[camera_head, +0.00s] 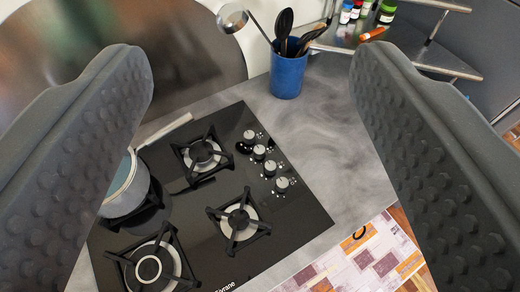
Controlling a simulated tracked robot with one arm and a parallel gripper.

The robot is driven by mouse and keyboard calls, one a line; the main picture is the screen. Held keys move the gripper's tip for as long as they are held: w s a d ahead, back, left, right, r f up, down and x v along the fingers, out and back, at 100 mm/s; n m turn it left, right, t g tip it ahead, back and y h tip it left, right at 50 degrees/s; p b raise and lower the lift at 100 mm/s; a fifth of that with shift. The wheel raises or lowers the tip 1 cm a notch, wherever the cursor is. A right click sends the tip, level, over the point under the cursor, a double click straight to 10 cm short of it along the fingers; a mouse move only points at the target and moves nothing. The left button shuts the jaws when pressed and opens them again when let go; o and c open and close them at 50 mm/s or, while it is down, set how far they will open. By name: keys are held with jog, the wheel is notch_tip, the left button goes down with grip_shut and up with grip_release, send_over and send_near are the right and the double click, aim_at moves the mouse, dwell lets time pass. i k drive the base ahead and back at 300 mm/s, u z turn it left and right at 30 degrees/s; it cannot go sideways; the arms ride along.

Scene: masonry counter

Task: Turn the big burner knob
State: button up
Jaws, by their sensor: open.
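The black cooktop (303,212) lies on the grey counter between my gripper's fingers in the picture. Several burner knobs stand in a row along its right side: the top one (249,136), the one below it (259,152), a third (270,168) and the lowest (282,184). I cannot tell which of them is the big burner's knob. A large burner (150,268) shows at the lower left of the cooktop. My gripper (250,75) is open and empty, its two dark studded fingers wide apart at the left and right. It appears apart from the knobs.
A grey-blue pot (127,190) stands on the left burner, partly behind my left finger. A blue utensil cup (288,74) with a ladle (233,19) stands behind the cooktop. A metal shelf (420,60) holds small jars. The counter right of the knobs (335,150) is clear.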

aim_at(259, 152)
jog(key=u, duration=0.05)
jog(key=k, duration=1.15)
jog(key=z, duration=0.45)
jog(key=i, duration=1.65)
jog(key=u, duration=0.65)
